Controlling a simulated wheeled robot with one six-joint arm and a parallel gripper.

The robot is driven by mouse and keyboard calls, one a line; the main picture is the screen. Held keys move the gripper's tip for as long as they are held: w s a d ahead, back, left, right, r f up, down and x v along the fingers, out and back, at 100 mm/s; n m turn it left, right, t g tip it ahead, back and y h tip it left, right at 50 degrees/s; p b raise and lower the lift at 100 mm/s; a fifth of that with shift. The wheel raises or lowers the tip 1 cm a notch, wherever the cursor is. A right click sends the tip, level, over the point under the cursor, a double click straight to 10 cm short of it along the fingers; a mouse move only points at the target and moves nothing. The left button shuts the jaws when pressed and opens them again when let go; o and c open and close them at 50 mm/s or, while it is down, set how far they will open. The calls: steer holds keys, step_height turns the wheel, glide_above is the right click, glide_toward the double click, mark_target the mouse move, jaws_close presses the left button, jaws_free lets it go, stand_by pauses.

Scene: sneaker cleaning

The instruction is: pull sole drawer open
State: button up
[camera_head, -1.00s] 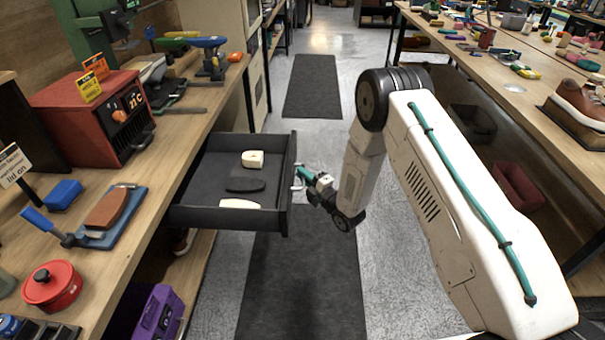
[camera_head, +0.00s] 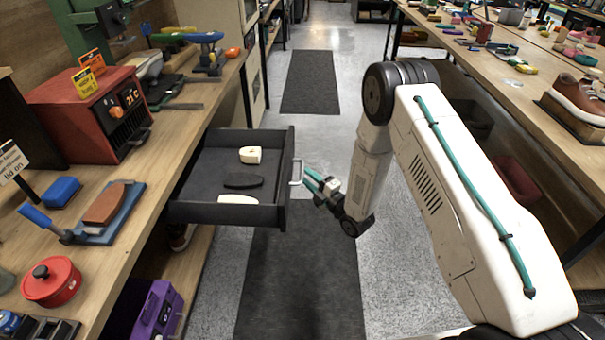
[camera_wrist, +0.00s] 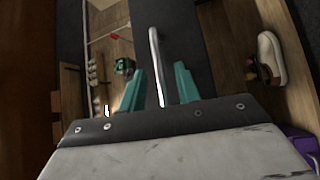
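The dark drawer (camera_head: 275,213) is pulled well out from under the left workbench, over the aisle. Inside lie a cream block-like piece (camera_head: 250,155), a dark sole (camera_head: 243,180) and a pale sole (camera_head: 238,199). Its pale metal handle (camera_head: 297,172) is on the front, facing right; in the wrist view the handle (camera_wrist: 154,55) shows as a bar between my fingers' lines. My gripper (camera_head: 309,178) has teal fingers and is just right of the handle, seemingly apart from it. In the wrist view the fingers (camera_wrist: 157,85) are spread.
The left workbench (camera_head: 150,215) holds a red heater-like box (camera_head: 75,115), a red pot (camera_head: 52,282) and tools. A purple crate (camera_head: 158,310) sits below it. The right bench (camera_head: 500,75) holds a brown shoe (camera_head: 578,97). The aisle with dark mats (camera_head: 300,285) is clear.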

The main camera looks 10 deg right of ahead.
steer(key=v, duration=0.3)
steer(key=shift+s+d+f, duration=0.1)
steer(key=shift+s+d, duration=0.05)
steer(key=shift+s, duration=0.1)
